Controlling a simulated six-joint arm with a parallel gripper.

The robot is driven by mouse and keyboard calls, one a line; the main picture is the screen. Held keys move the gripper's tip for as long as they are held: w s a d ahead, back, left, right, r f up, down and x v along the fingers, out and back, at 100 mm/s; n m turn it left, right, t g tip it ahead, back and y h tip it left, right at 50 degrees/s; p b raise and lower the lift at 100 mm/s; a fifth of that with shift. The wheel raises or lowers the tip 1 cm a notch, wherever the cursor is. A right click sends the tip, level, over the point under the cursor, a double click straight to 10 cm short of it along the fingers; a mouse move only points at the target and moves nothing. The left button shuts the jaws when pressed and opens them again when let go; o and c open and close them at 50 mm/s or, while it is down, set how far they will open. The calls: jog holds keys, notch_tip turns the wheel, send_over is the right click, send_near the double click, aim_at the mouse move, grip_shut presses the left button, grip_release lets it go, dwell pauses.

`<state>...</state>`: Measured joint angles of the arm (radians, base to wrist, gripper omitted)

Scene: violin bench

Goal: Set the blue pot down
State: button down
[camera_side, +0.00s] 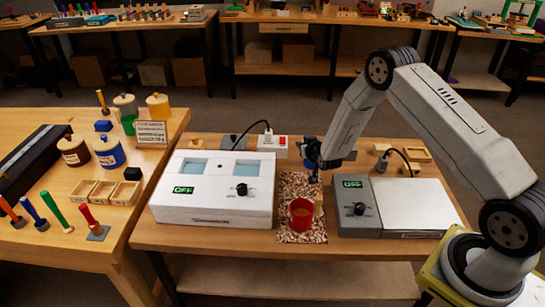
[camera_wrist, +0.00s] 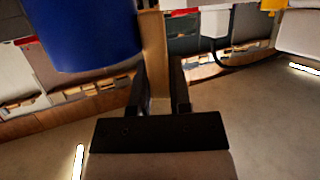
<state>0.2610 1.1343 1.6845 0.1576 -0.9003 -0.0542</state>
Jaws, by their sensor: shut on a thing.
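The blue pot (camera_wrist: 85,35) fills the upper left of the wrist view. Its wooden handle (camera_wrist: 154,45) runs down between the fingers of my gripper (camera_wrist: 160,95), which is shut on it. In the side view my gripper (camera_side: 314,172) is above the back of the speckled mat (camera_side: 290,184), between the white box and the grey hotplate.
A red pot (camera_side: 295,222) stands on the front of the mat. A white two-window box (camera_side: 214,207) reading OFF is on the left; a hotplate (camera_side: 412,206) reading OFF is on the right. A socket strip (camera_side: 272,146) and wooden pieces lie behind.

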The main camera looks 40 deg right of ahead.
jog(key=shift+f, duration=0.1)
jog(key=c, duration=0.6)
grip_release()
jog(key=shift+o, duration=0.2)
jog(key=shift+s+a+r, duration=0.2)
jog(key=shift+s+r, duration=0.1)
jog(key=shift+s, duration=0.15)
jog(key=v, duration=1.1)
jog(key=shift+a, duration=0.1)
